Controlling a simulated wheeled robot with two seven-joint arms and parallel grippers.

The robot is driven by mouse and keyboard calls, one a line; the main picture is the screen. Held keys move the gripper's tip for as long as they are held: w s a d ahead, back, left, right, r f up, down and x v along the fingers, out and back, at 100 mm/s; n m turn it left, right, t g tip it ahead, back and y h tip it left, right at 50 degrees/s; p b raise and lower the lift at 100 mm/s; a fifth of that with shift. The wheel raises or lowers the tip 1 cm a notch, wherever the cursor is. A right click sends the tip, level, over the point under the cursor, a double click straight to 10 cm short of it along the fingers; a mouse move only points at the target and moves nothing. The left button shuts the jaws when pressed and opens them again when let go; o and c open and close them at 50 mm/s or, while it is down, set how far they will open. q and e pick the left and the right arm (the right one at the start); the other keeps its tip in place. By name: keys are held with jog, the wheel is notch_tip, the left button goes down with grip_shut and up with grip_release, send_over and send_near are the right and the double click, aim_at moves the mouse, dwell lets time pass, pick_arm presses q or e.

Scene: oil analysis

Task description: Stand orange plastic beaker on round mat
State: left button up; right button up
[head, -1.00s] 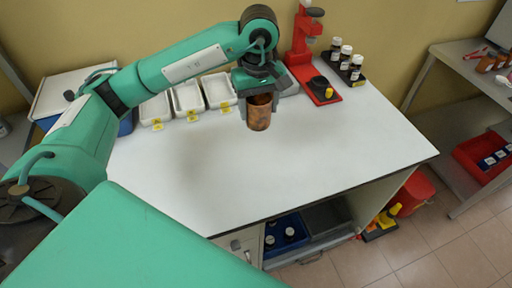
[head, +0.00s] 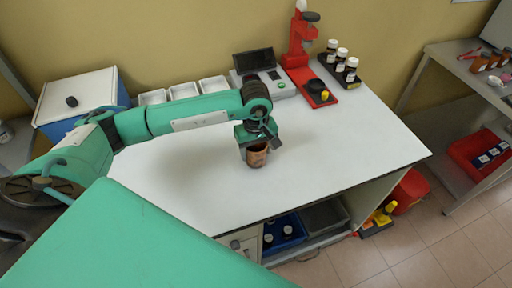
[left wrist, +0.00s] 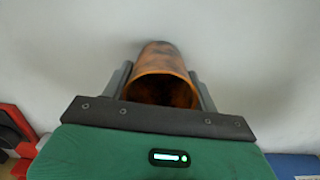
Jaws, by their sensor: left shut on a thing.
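The orange plastic beaker (head: 257,158) is brownish orange with dark patches, held upright over the middle of the white table. My left gripper (head: 256,145) is shut on it, with one finger on each side. In the left wrist view the beaker (left wrist: 163,88) sits between the gripper's fingers (left wrist: 160,80), its open mouth towards the camera. I cannot tell whether its bottom touches the table. I see no clear round mat; a dark round piece (head: 317,87) lies on the red stand's base, and I cannot tell if it is the mat. My right gripper is out of view.
A red stand (head: 300,45), a rack of several dark bottles (head: 350,74), a grey instrument (head: 279,88) and white trays (head: 183,91) line the table's (head: 340,140) back. The table's front and right are clear.

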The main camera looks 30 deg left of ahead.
pick_arm(q)
jog(key=shift+f, duration=0.15)
jog(key=o, duration=0.9)
jog(key=shift+o, duration=0.2)
